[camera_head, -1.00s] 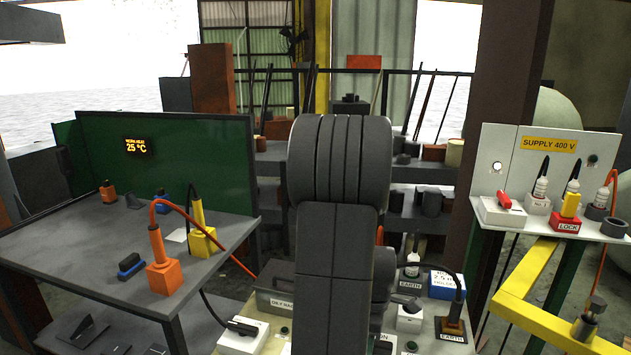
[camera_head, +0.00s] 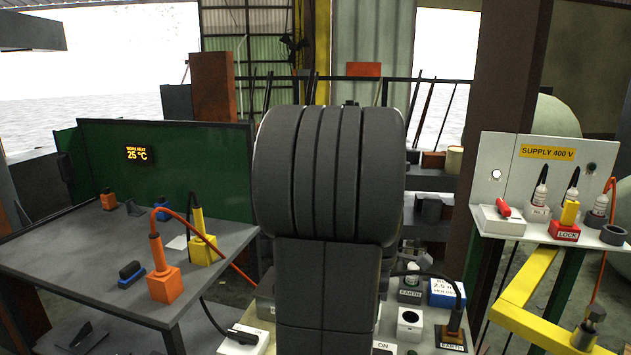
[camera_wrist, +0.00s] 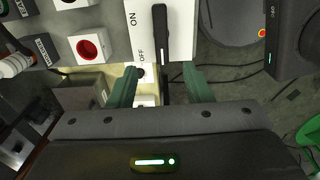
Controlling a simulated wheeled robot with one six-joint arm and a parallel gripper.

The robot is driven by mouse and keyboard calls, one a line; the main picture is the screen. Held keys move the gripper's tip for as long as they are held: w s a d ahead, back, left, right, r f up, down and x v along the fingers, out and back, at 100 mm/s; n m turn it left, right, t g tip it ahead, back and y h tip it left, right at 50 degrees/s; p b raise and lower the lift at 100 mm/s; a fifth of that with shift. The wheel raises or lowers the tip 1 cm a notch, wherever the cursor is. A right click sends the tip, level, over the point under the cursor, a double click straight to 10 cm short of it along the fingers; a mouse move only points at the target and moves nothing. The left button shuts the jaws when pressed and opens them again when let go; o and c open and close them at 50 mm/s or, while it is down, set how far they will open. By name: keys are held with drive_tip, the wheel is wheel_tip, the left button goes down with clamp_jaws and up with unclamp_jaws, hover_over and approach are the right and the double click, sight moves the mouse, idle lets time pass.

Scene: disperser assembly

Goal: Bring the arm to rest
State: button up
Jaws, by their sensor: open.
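In the wrist view my gripper (camera_wrist: 162,84) has its two green fingers spread apart with nothing held between them. A black switch handle (camera_wrist: 160,35) on a white plate (camera_wrist: 180,32) marked ON and OFF lies just beyond the fingertips; I cannot tell the exact gap. In the head view my arm fills the middle of the picture and hides my gripper and part of the bench behind it.
An orange plug block (camera_head: 165,284) and a yellow one (camera_head: 203,250) with cables stand on the grey table (camera_head: 75,245) at left. A supply panel (camera_head: 545,165) with a red LOCK block (camera_head: 565,232) stands at right, above a yellow rail (camera_head: 535,290).

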wheel_tip(320, 180, down, 13)
drive_tip(key=shift+r+b, duration=0.1)
drive_tip(key=shift+b, duration=0.2)
drive_tip(key=shift+f, duration=0.35)
drive_tip(key=m, duration=0.5)
drive_tip(key=shift+r, duration=0.1)
drive_tip(key=m+p, duration=0.1)
drive_tip(key=m, duration=0.3)
drive_tip(key=shift+r, duration=0.1)
